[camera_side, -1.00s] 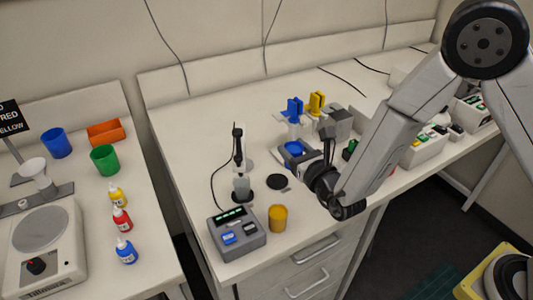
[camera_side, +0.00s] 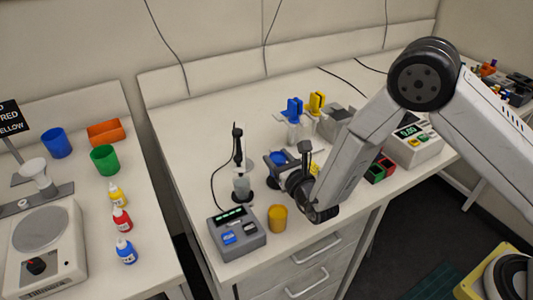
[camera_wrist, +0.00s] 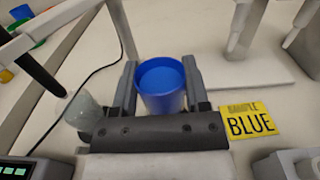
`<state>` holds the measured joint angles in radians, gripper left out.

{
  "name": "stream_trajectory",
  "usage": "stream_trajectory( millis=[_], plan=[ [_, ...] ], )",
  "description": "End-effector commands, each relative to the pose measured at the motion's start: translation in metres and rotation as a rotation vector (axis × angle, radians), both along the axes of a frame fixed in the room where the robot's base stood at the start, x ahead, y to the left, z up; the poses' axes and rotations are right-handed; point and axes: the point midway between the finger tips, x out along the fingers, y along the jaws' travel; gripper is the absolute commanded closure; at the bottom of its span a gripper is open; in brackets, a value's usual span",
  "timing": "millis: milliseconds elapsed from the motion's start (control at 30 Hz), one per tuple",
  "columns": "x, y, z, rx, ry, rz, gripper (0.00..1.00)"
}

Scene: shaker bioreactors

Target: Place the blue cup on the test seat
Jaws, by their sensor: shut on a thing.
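The blue cup (camera_wrist: 162,92) sits upright between the two jaws of my gripper (camera_wrist: 160,88) in the wrist view, with blue inside up near its rim. In the side view the blue cup (camera_side: 278,158) shows just beyond my gripper (camera_side: 279,166), partly covered by it. My gripper is shut on the cup. The cup's underside is hidden, so I cannot tell how high it is above the bench. I cannot pick out the test seat for certain; a dark disc on the bench is now covered by my gripper.
A glass beaker (camera_side: 241,186) with a probe stand (camera_side: 238,146) is close left of the cup. A grey meter (camera_side: 237,232) and an amber cup (camera_side: 278,218) are in front. A yellow "SAMPLE BLUE" card (camera_wrist: 247,121) lies right. Blue and yellow clamps (camera_side: 294,108) stand behind.

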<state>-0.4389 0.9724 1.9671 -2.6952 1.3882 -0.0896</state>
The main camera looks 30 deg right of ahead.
Motion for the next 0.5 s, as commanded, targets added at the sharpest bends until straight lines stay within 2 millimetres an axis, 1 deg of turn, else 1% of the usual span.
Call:
stream_trajectory(
  millis=[100,233,367,500],
  plan=[
    [0.000,0.000,-0.013,-0.001,0.003,0.000,1.00],
    [-0.001,0.000,-0.024,-0.002,0.002,0.000,1.00],
    [-0.001,0.000,-0.028,-0.001,0.000,0.000,1.00],
    [-0.001,0.000,-0.029,0.000,0.000,0.000,1.00]
  ],
)
